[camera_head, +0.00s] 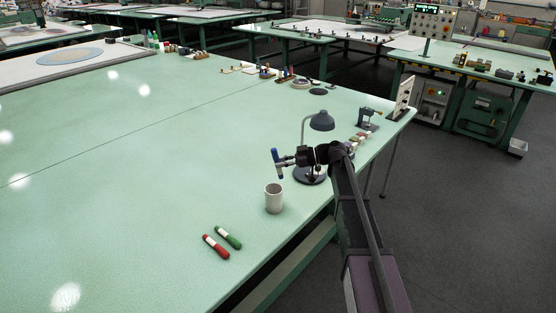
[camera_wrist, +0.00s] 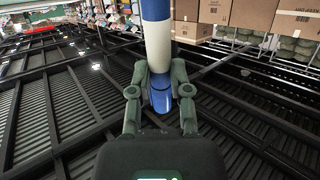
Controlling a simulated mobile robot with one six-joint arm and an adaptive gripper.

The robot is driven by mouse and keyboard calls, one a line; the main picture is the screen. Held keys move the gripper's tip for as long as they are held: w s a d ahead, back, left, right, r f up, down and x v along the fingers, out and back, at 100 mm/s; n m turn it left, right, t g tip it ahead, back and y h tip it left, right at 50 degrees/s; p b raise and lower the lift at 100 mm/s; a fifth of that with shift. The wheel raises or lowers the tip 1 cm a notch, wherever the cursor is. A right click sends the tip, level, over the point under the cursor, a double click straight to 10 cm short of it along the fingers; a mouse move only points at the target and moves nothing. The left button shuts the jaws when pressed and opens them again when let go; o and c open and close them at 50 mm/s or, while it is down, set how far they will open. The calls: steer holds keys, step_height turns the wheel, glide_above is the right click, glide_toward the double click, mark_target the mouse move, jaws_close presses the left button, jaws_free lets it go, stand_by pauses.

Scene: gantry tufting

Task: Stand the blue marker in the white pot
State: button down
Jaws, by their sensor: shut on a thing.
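The blue marker (camera_head: 277,163) has a white middle band and blue ends. My gripper (camera_head: 283,161) is shut on it and holds it nearly upright, slightly tilted, above the table. In the wrist view the marker (camera_wrist: 158,45) stands between the two fingers of my gripper (camera_wrist: 160,92). The white pot (camera_head: 273,200) stands upright on the green table (camera_head: 150,200), just below the marker's lower end in the head view. The marker appears above the rim and apart from it. The inside of the pot is mostly hidden.
A red marker (camera_head: 215,246) and a green marker (camera_head: 228,237) lie in front of the pot. The table's right edge is near. The table left of the pot is clear.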

mark_target(277, 156)
steer(key=shift+s+a+r+y+b, duration=0.2)
steer(key=shift+a+r+y, duration=0.15)
steer(key=shift+r+y, duration=0.35)
steer(key=shift+s+a+r+y+b, duration=0.15)
steer(key=shift+a+r+y, duration=0.15)
steer(key=shift+r+y, duration=0.35)
steer(key=shift+f, duration=0.1)
step_height(277, 156, down, 11)
steer(key=b, duration=1.1)
stand_by(0.5)
steer(key=shift+c, duration=2.4)
jaws_free()
